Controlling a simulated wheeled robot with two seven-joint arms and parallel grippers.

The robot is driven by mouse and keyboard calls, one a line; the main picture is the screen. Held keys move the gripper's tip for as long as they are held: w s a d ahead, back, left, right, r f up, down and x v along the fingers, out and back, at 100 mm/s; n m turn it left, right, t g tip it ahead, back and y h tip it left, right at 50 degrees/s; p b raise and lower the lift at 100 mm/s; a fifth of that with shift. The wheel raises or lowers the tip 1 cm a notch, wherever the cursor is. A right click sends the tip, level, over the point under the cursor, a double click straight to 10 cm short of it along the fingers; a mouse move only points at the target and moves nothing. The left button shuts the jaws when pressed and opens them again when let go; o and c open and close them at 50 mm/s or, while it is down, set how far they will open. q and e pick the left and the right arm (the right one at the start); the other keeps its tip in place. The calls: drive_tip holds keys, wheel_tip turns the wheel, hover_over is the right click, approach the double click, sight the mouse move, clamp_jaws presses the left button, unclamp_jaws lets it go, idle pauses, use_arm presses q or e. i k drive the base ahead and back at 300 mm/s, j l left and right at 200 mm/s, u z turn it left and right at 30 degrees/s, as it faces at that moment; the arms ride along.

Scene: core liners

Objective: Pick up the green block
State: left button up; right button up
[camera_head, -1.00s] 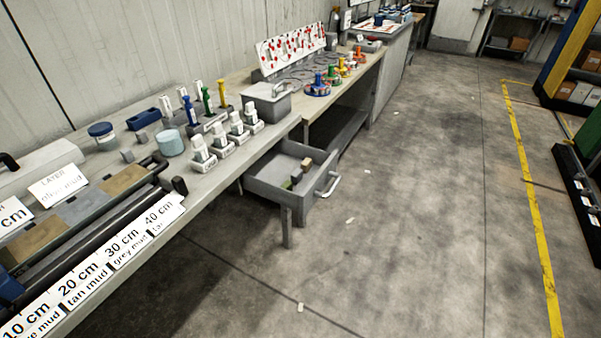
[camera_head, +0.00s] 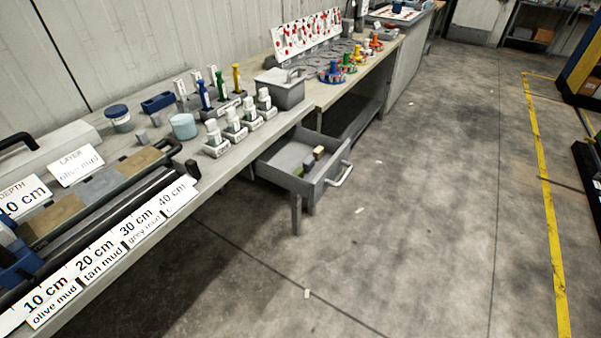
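A small green block (camera_head: 298,171) appears to lie in the open grey drawer (camera_head: 281,178) under the bench, near the middle of the picture. It is small and partly hidden by the drawer's near wall. A dark grey block (camera_head: 308,161) and a tan block (camera_head: 318,150) lie beside it in a row along the drawer's front. The drawer is pulled out and has a pale handle (camera_head: 343,174) on its front. Neither of my grippers is in view.
The long bench (camera_head: 112,270) runs from lower left to the back. It carries a core tray with depth labels (camera_head: 90,258), bottles (camera_head: 233,120), a blue-lidded jar (camera_head: 118,118) and a grey box (camera_head: 280,88). The floor (camera_head: 420,220) right of the drawer is open.

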sight(299, 172)
drive_tip(key=i+l+u, duration=0.15)
drive_tip(key=i+l, duration=0.15)
drive_tip(key=i+l+u, duration=0.1)
drive_tip(key=i+l, duration=0.2)
drive_tip(key=i, duration=0.2)
